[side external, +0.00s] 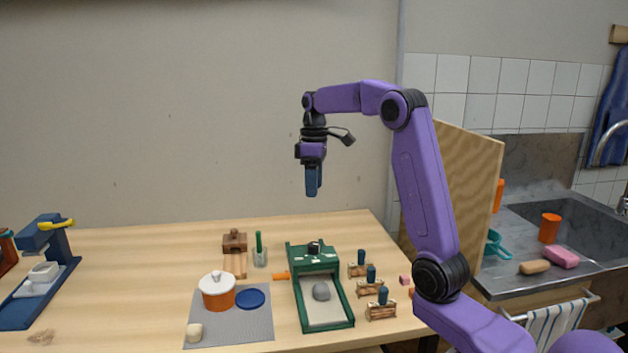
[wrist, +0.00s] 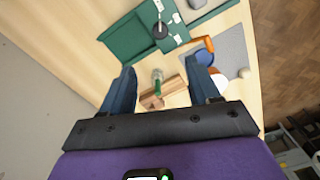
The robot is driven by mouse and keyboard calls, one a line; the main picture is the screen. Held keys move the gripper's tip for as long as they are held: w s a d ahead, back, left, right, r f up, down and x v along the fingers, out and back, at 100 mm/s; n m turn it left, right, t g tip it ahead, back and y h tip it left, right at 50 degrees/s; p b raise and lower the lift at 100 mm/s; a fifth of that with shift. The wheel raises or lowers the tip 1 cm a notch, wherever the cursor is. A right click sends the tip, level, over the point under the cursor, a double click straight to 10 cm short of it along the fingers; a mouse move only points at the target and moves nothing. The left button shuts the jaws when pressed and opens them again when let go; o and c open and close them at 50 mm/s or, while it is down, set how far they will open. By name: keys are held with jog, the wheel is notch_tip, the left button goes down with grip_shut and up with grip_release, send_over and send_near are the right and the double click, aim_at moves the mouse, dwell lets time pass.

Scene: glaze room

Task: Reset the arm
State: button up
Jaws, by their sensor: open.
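My gripper (side external: 312,193) is raised high above the back of the wooden table, with its blue fingers pointing down. It holds nothing and touches nothing. In the wrist view its two blue fingers (wrist: 162,88) stand wide apart, with the table far below between them. My purple arm is bent at the elbow and comes in from the right.
On the table (side external: 130,270) are a green tray-like device (side external: 315,252), an orange pot (side external: 217,297) on a grey mat (side external: 258,328), a blue lid (side external: 251,299), a wooden block (side external: 235,242) and several small blue-topped stands (side external: 371,287). A blue press (side external: 52,262) stands left. A wooden panel (side external: 465,190) rises near my arm.

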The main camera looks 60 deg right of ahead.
jog(key=shift+r, duration=0.35)
